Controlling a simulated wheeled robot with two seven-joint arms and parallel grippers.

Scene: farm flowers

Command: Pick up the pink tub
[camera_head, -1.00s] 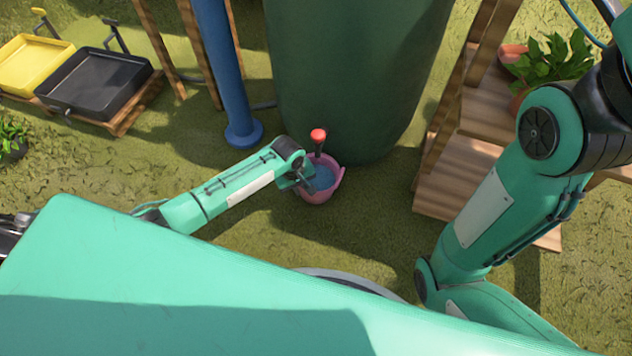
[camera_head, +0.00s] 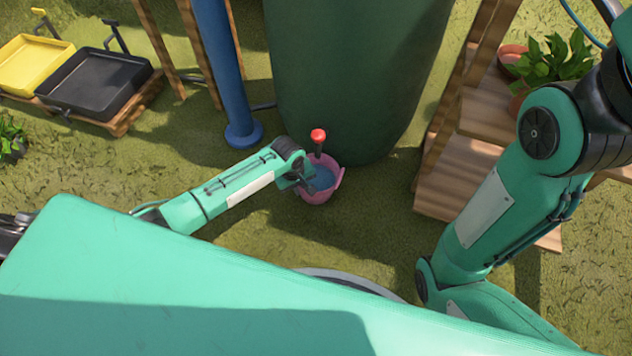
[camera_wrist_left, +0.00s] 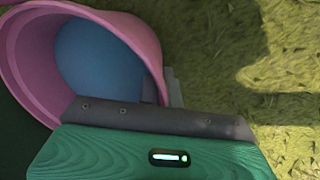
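The pink tub (camera_head: 318,196) stands on the grass at the foot of the dark green tank, with blue, water-like contents inside. It fills the upper left of the left wrist view (camera_wrist_left: 22,62). My left gripper (camera_head: 307,186) is at the tub's near-left rim. In the left wrist view, the fingers (camera_wrist_left: 162,88) sit close together, one inside and one outside the rim, and look shut on the wall. My right arm shows at the right, but its gripper is out of view.
The green tank (camera_head: 350,80) with a red-topped tap (camera_head: 318,136) rises right behind the tub. A blue post (camera_head: 222,70) stands left of it, wooden steps (camera_head: 465,170) right. Black (camera_head: 95,84) and yellow (camera_head: 30,62) trays lie far left. Grass around the tub's front is clear.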

